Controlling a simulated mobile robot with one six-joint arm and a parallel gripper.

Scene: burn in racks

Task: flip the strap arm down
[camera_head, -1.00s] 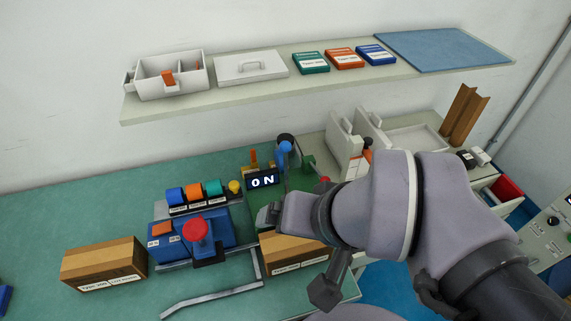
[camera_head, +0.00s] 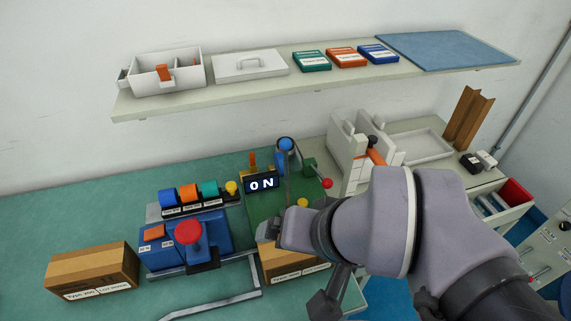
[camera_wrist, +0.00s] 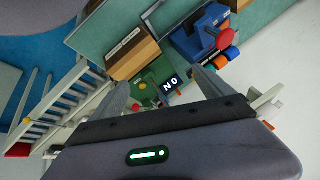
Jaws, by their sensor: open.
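I cannot tell for certain which part is the strap arm. My gripper (camera_wrist: 165,92) is open, its fingers on either side of the board and display in the wrist view. It appears empty above the board. In the head view my wrist hides part of the board.
A blue box with a red button (camera_head: 188,232) stands left of the board. Cardboard boxes stand at the front left (camera_head: 92,270) and just before the board (camera_head: 288,265). White holders (camera_head: 350,145) stand behind right. A shelf (camera_head: 210,88) overhangs the back.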

